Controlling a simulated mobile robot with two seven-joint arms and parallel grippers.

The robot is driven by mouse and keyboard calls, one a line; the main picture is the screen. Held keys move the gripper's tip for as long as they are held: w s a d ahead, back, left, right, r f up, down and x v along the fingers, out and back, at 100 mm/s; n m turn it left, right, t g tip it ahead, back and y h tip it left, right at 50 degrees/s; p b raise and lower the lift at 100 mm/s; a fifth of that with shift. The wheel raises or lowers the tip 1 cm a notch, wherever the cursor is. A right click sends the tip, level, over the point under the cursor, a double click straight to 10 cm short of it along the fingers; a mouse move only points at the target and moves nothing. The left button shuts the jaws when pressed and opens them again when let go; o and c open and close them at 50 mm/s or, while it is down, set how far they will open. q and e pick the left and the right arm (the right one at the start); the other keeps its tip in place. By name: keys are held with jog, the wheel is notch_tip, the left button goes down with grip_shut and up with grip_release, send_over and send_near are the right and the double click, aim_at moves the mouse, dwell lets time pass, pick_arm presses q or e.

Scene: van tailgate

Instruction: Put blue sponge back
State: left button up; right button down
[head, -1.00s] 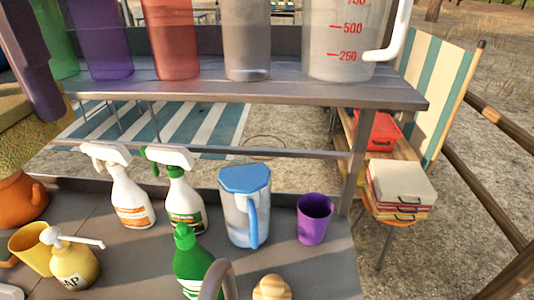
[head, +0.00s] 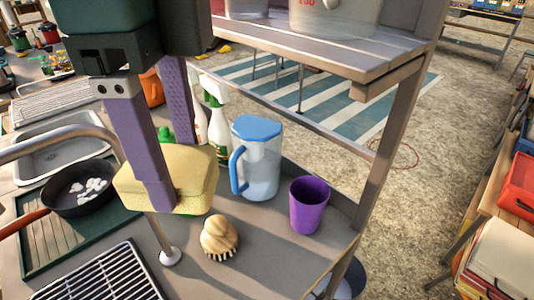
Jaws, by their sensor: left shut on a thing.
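My left gripper (head: 172,172) has purple fingers and comes down from the top left in the head view. It is shut on a yellow sponge (head: 196,186), one finger in front of it and one behind. The sponge is held above the grey counter (head: 285,262), left of the blue-lidded pitcher and above the scrub brush. No blue face shows on the sponge; its far side is hidden. I see no other sponge. My right gripper is not in view.
The pitcher (head: 262,160), purple cup (head: 309,205) and wooden brush (head: 219,236) stand close by. A spray bottle (head: 219,135) is behind the sponge. A faucet, sink (head: 60,150) and black pan (head: 78,192) are at left. A shelf (head: 330,60) overhangs the back.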

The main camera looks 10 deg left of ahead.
pick_arm(q)
jog(key=d+f+m+b, duration=0.1)
jog(key=f+m, duration=0.2)
jog(key=f, duration=0.4)
jog(key=s+d+f+m+b, duration=0.1)
jog(key=f+m+b, duration=0.1)
jog(key=f, duration=0.6)
jog(key=s+d+f+m+b, duration=0.1)
jog(key=f+m, duration=0.2)
jog(key=f, duration=0.4)
jog(key=shift+s+d+f+m+b, duration=0.15)
jog(key=shift+d+f+m+b, duration=0.05)
jog(key=shift+f+m+b, duration=0.15)
jog(key=shift+f+b, duration=0.5)
jog(key=shift+f, duration=1.45)
jog(key=o, duration=1.2)
jog(key=shift+f, duration=0.1)
jog(key=shift+r, duration=0.35)
notch_tip(320, 180, up, 12)
jog(key=p, duration=0.2)
jog(key=shift+f+p, duration=0.2)
jog(key=shift+p, duration=0.15)
